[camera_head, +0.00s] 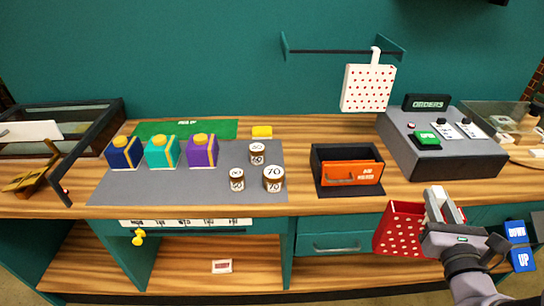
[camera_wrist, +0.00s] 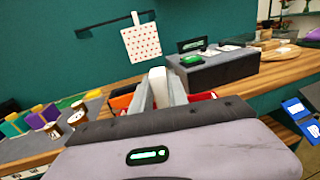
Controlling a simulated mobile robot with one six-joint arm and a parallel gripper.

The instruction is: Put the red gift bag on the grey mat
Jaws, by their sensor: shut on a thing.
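The red gift bag (camera_head: 399,230) with white dots hangs from my gripper (camera_head: 436,201), in front of the counter edge at the right in the head view. My gripper is shut on the bag's pale handle. In the wrist view the gripper (camera_wrist: 163,92) hides most of the bag, and only a red strip (camera_wrist: 203,97) shows. The grey mat (camera_head: 212,182) lies on the counter at the left. It bears blue, teal and purple gift boxes and several small numbered pots. The bag is apart from the mat, to its right.
An orange-fronted black box (camera_head: 347,170) stands between the mat and the bag. A grey console (camera_head: 440,143) is behind the gripper. A white dotted bag (camera_head: 368,88) hangs from a wall rail. A green mat (camera_head: 187,130) lies behind the grey one. Blue buttons (camera_head: 518,244) are at the right.

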